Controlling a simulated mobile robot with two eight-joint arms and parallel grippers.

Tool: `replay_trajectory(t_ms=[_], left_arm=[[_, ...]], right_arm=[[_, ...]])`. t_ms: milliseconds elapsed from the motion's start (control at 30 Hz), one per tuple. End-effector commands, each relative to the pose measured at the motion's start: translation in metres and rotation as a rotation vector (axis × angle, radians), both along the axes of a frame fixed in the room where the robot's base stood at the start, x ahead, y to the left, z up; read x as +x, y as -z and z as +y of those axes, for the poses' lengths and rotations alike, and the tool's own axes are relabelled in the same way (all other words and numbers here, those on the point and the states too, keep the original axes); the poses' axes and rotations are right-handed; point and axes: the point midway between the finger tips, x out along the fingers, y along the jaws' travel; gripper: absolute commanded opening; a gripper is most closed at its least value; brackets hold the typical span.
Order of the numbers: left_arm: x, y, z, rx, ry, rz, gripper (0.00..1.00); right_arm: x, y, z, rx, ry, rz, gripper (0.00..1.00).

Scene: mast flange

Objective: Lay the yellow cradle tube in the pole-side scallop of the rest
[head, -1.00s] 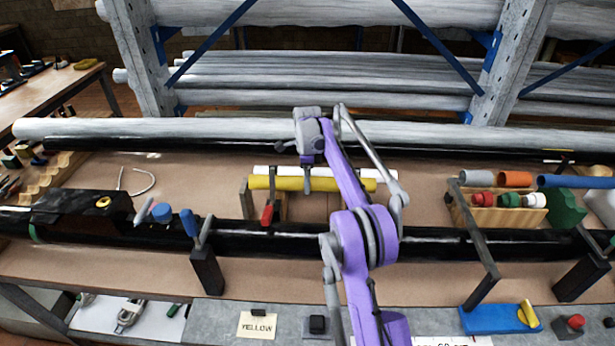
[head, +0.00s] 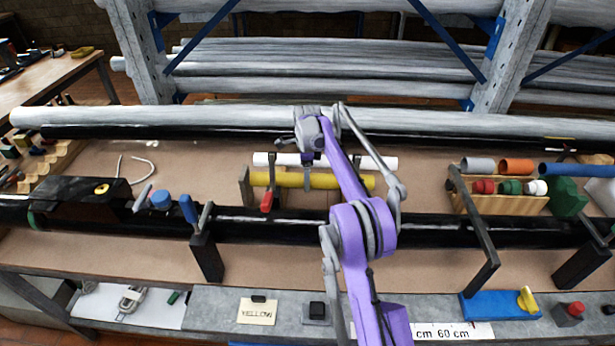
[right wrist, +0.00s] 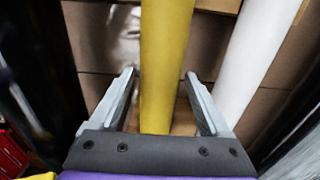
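The yellow cradle tube (head: 342,182) lies level, left to right, on the near side of a white tube (head: 379,163). The white tube (right wrist: 255,45) runs alongside, apart from the fingers. The rest (head: 245,187) shows at the tube's left end, mostly hidden by the tube and a red-handled clamp. I cannot tell whether the tube touches its scallop. My left gripper is not in view.
A long black pole (head: 440,231) crosses in front of the tubes, held by dark stands. The red-handled clamp (head: 267,201) is close to the left. A wooden holder (head: 500,205) with coloured caps stands right. The board between rest and holder is mostly clear.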

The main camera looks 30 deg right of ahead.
Motion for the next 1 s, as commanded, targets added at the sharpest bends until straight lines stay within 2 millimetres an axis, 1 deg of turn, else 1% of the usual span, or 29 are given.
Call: replay_trajectory(t_ms=[33, 67, 300, 433, 567, 800, 900, 1000], left_arm=[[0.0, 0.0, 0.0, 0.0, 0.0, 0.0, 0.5], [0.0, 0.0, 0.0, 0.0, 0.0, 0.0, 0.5], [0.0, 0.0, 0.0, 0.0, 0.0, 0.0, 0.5], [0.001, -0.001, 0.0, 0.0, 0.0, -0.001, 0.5], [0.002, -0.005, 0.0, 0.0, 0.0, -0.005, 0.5], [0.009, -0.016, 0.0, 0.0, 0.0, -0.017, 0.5], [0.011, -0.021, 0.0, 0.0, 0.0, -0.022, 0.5], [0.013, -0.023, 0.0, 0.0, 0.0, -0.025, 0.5]], right_arm=[[0.0, 0.0, 0.0, 0.0, 0.0, 0.0, 0.91], [0.0, 0.0, 0.0, 0.0, 0.0, 0.0, 0.94], [0.0, 0.001, 0.0, 0.0, 0.0, 0.0, 0.94], [0.0, -0.006, 0.0, 0.0, 0.0, 0.0, 0.94], [0.0, -0.027, 0.0, -0.001, 0.0, -0.001, 0.94], [0.001, -0.078, 0.0, 0.0, 0.0, -0.002, 0.94], [0.001, -0.093, 0.0, 0.0, 0.0, -0.002, 0.94], [0.001, -0.104, 0.0, 0.0, 0.0, -0.001, 0.94]])
